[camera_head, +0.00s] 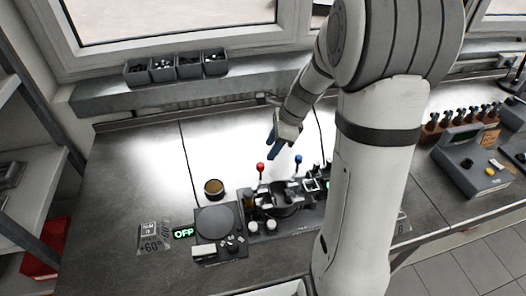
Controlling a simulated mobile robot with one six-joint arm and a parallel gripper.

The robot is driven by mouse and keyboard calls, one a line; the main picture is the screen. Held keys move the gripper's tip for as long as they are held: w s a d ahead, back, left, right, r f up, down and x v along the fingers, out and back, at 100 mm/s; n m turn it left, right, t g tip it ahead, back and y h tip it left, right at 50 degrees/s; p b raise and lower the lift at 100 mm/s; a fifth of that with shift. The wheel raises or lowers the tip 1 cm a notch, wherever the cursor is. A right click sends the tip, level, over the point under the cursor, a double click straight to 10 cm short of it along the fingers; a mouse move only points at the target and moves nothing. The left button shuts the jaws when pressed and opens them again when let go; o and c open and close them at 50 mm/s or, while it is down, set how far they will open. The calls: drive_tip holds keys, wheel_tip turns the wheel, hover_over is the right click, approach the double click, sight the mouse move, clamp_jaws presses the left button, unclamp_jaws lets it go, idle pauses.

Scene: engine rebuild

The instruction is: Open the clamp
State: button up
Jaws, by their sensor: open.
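A dark bench fixture (283,200) with a rounded clamp-like part sits on the metal worktop at the centre. A red-knobbed lever (260,168) stands upright at its left and a blue-knobbed lever (298,159) at its right. I cannot tell which lever works the clamp, or whether the clamp is open. My gripper (273,150) is open and appears empty. It hangs pointing down, above and behind the fixture in the picture, apart from both levers. My arm hides the right end of the fixture.
A round plate device (215,221) with a green display (184,232) stands left of the fixture, with a brown-topped cup (213,187) behind it. Small bins (176,68) line the back ledge. A grey console (470,170) stands at right. The left worktop is mostly clear.

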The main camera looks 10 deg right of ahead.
sight(261, 164)
drive_tip(key=x, duration=0.7)
drive_tip(key=shift+a+f+p, duration=0.15)
drive_tip(key=shift+f+p, duration=0.2)
drive_tip(key=shift+p, duration=0.05)
drive_tip(key=shift+c, duration=0.3)
